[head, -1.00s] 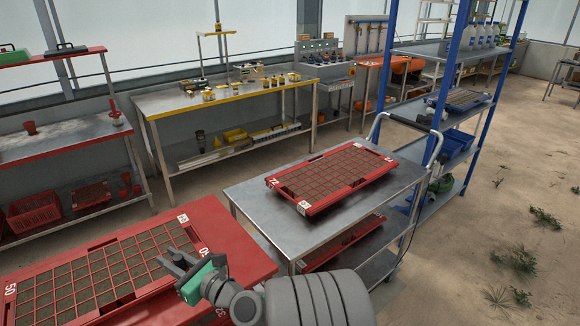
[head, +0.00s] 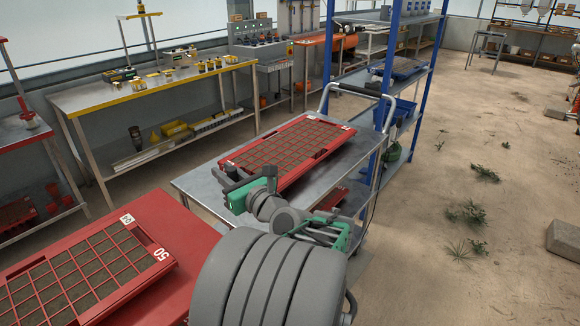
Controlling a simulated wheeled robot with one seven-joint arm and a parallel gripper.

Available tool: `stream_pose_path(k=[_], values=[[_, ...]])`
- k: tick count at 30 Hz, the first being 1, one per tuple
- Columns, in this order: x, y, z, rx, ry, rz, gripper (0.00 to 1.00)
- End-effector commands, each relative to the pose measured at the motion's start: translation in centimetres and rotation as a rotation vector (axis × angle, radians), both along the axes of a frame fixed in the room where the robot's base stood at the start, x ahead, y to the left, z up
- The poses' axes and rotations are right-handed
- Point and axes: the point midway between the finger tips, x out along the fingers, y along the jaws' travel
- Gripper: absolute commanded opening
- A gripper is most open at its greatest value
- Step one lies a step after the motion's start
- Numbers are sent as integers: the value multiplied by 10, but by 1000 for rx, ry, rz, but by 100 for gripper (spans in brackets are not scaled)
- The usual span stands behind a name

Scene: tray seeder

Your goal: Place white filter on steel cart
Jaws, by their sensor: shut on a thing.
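The steel cart (head: 193,182) stands in the middle of the head view, with a red seed tray (head: 310,140) lying on its top. Bare steel shows along the cart's left and near sides. My gripper (head: 226,174) is in front of the cart's top in the picture, over its left part near the tray's near left corner. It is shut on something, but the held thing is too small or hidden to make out. I cannot tell its height above the cart. I cannot make out a white filter anywhere.
A red table (head: 190,235) with another seed tray (head: 165,262) is at the lower left. A yellow-edged workbench (head: 130,93) with small items stands behind. A blue-posted shelf (head: 425,65) stands right of the cart. The floor at right is mostly open, with weeds.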

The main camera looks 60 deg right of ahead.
Motion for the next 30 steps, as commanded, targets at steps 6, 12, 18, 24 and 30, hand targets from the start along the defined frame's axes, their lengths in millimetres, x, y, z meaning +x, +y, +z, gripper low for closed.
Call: stream_pose_path(k=[6, 12, 18, 24, 30], values=[[-45, -46, 2, -1, 9, -113, 0], [-12, -62, -15, 4, 10, -110, 0], [40, -87, -43, 3, 10, -111, 0], [67, -101, -81, 0, 10, -116, 0], [81, -108, -102, 2, 10, -116, 0]])
